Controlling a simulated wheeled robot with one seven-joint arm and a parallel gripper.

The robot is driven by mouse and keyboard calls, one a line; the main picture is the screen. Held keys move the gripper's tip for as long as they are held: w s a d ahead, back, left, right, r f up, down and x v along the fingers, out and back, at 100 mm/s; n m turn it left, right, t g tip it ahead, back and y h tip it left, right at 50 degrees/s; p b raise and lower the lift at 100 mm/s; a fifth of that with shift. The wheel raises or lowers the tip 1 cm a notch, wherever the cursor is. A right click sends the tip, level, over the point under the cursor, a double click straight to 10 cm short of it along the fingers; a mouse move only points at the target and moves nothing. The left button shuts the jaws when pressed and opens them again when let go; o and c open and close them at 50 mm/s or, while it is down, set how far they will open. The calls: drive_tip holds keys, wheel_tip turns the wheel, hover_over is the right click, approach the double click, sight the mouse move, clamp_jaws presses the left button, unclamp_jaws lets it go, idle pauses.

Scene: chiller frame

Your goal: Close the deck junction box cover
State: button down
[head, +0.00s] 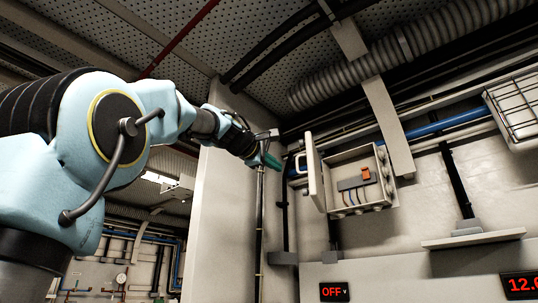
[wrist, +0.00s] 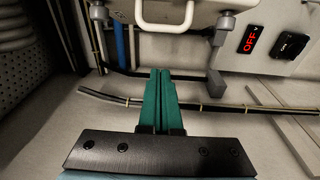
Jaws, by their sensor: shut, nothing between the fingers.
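The junction box (head: 361,181) is mounted on the wall and stands open, with an orange part and wiring showing inside. Its cover (head: 315,172) is swung out on the left side and carries a white handle (head: 299,163). In the head view my gripper (head: 270,161) is left of the cover, apart from the handle. In the wrist view my gripper (wrist: 160,75) has its green fingers shut together with nothing between them. A white handle (wrist: 168,24) on a pale panel shows just beyond the fingertips, and I see no contact.
A wall shelf (head: 473,239) and a wire-caged fixture (head: 515,105) are to the right. A red OFF display (head: 335,292) is below the box and also shows in the wrist view (wrist: 250,40). Cables and pipes run along the wall; a pale column (head: 222,220) stands left.

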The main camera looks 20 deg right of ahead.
sight(310, 175)
drive_tip(key=shift+s+d+f+p, duration=0.1)
drive_tip(key=shift+s+d+p, duration=0.4)
drive_tip(key=shift+d, duration=0.35)
drive_tip(key=shift+s+d+p, duration=0.4)
drive_tip(key=shift+s+d, duration=0.1)
drive_tip(key=shift+d, duration=0.35)
drive_tip(key=shift+s, duration=0.15)
